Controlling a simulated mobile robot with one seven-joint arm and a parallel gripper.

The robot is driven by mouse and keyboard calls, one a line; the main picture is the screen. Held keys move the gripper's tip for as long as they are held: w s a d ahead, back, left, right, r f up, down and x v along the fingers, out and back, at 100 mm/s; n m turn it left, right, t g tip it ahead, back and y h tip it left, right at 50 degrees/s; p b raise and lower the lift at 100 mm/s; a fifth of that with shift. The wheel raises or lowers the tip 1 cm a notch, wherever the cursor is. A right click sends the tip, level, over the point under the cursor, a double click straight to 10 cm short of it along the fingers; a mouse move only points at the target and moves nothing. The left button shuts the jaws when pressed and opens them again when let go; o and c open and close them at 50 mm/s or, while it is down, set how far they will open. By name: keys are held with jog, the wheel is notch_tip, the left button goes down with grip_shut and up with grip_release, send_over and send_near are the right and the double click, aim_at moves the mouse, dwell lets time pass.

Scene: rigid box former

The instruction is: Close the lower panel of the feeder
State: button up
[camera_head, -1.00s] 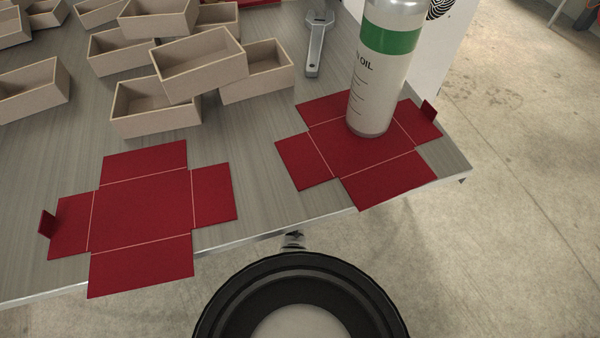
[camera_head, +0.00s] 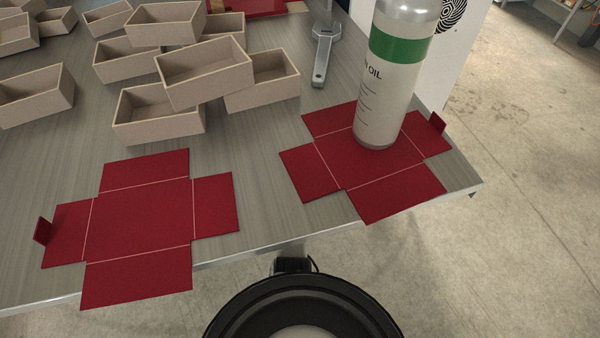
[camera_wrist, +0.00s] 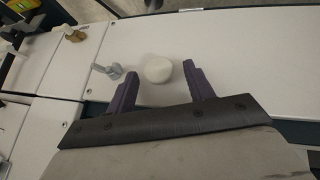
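The wrist view shows white panel surfaces (camera_wrist: 240,45) with dark edges, probably part of the machine. I cannot tell which of them is the feeder's lower panel. A rounded white knob-like piece (camera_wrist: 158,69) and a small grey handle-like piece (camera_wrist: 109,71) are on the white surface. My gripper (camera_wrist: 159,72) is open, its two dark purple fingers apart. The white piece appears between the fingertips in the picture; I cannot tell the distance, and no grip shows. The head view shows neither the gripper nor a recognisable feeder panel.
A grey table (camera_head: 255,215) carries two flat red box blanks (camera_head: 135,220), several open beige boxes (camera_head: 205,75) and a wrench (camera_head: 323,55). An oil bottle (camera_head: 390,90) stands on the right blank. Bare concrete floor (camera_head: 520,240) lies right of the table.

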jog(key=shift+s+r, duration=0.1)
jog(key=shift+s, duration=0.05)
jog(key=d+p+v, duration=0.1)
jog(key=p+v, duration=0.2)
jog(key=v, duration=1)
jog(key=shift+a+r, duration=0.3)
jog(key=shift+a, duration=0.2)
jog(key=shift+s+f, duration=0.1)
jog(key=shift+s, duration=0.1)
